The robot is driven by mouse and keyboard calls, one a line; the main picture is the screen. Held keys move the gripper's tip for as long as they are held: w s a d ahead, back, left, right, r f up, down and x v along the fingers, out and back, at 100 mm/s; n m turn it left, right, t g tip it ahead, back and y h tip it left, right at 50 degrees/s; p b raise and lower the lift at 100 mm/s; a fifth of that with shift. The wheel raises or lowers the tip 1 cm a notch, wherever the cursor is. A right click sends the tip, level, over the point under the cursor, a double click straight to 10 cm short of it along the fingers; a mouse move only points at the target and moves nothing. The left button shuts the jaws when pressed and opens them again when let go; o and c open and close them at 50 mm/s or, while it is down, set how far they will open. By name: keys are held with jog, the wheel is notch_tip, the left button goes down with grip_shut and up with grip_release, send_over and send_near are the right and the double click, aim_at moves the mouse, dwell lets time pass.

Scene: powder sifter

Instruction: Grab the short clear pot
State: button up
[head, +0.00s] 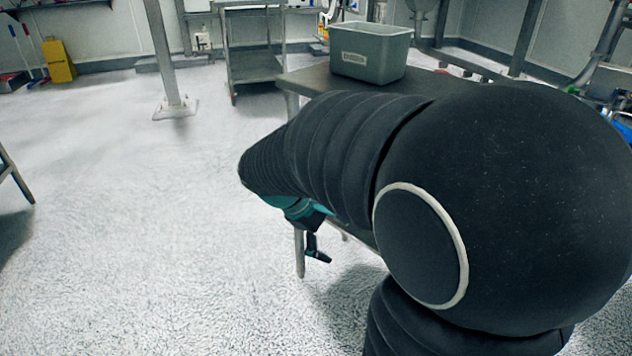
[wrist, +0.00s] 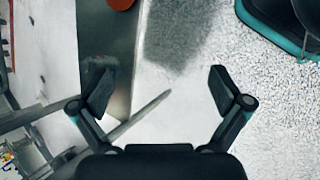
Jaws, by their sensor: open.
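I cannot make out a short clear pot in either view. My gripper (wrist: 158,88) is open and empty in the wrist view, its two dark fingers spread wide. Beyond the fingers are a strip of grey table (wrist: 92,50) and the pale floor. In the head view my gripper (head: 317,250) hangs low beside the table, mostly behind my own arm. My arm hides much of the table top.
A grey bin (head: 370,55) stands on the dark table (head: 310,82). A reddish-orange round thing (wrist: 121,3) is cut off at the wrist view's top edge. A metal cart (head: 254,66) and a post (head: 164,50) stand behind.

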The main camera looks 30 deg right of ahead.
jog(key=w+d+f+n+t+h, duration=0.1)
jog(key=w+d+f+n+h, duration=0.45)
jog(key=w+f, duration=0.35)
jog(key=w+d+f+n+h, duration=0.5)
jog(key=w+f+n+h, duration=0.15)
jog(key=w, duration=0.45)
jog(key=shift+y, duration=0.5)
jog(key=d, duration=0.9)
jog(key=d+f, duration=0.1)
jog(key=d, duration=0.3)
jog(key=shift+w+d, duration=0.2)
jog(key=shift+w, duration=0.15)
jog(key=c, duration=0.9)
